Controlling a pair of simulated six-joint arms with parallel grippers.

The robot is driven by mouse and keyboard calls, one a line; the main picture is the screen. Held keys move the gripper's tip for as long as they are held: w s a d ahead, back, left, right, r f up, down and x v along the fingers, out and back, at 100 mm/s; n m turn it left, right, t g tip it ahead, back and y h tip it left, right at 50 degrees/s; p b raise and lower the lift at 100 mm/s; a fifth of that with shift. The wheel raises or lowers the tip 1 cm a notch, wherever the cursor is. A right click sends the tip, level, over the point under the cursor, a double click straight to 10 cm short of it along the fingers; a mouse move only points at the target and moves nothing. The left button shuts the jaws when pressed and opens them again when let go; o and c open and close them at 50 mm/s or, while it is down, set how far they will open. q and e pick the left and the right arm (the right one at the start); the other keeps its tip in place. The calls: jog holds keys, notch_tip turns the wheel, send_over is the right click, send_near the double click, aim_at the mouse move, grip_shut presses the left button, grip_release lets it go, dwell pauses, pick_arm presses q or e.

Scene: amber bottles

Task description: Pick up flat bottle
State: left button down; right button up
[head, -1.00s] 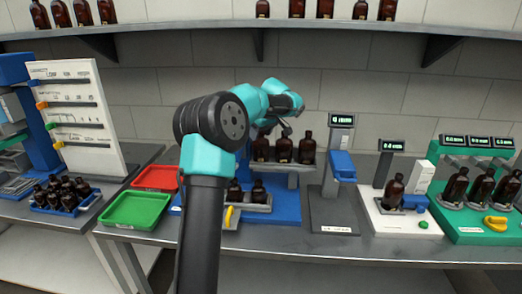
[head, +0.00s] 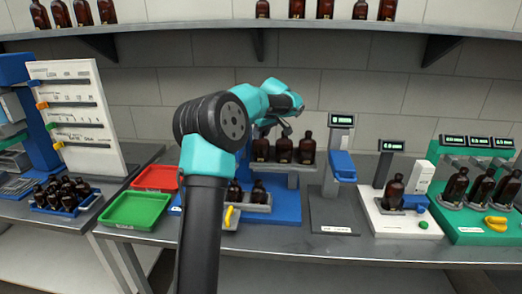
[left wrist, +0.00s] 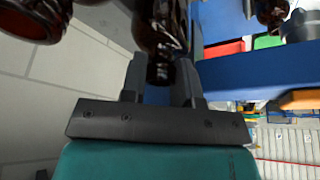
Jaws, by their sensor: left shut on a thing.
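Three amber bottles stand in a row on the raised grey rack of the blue stand: a left one (head: 261,149), a middle one (head: 284,150) and a right one (head: 307,151). My left gripper (head: 287,131) is at the top of this row, by the middle bottle. In the left wrist view, my left gripper (left wrist: 161,80) is shut on an amber bottle (left wrist: 160,28), which lies between its two fingers. Its neck end points toward the palm. Whether this bottle is flat cannot be told. My right gripper is not in view.
Other amber bottles (head: 259,192) stand on the lower rack, partly behind my left arm. A green tray (head: 135,210) and a red tray (head: 155,178) lie left. A grey device with a display (head: 342,121) stands close right. A bottle shelf (head: 200,25) runs above.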

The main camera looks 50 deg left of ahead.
pick_arm(q)
jog(key=shift+r, duration=1.75)
jog(key=s+d+r, duration=0.1)
jog(key=s+d, duration=0.9)
jog(key=d, duration=0.2)
jog(key=shift+s+r, duration=0.2)
jog(key=shift+s, duration=0.05)
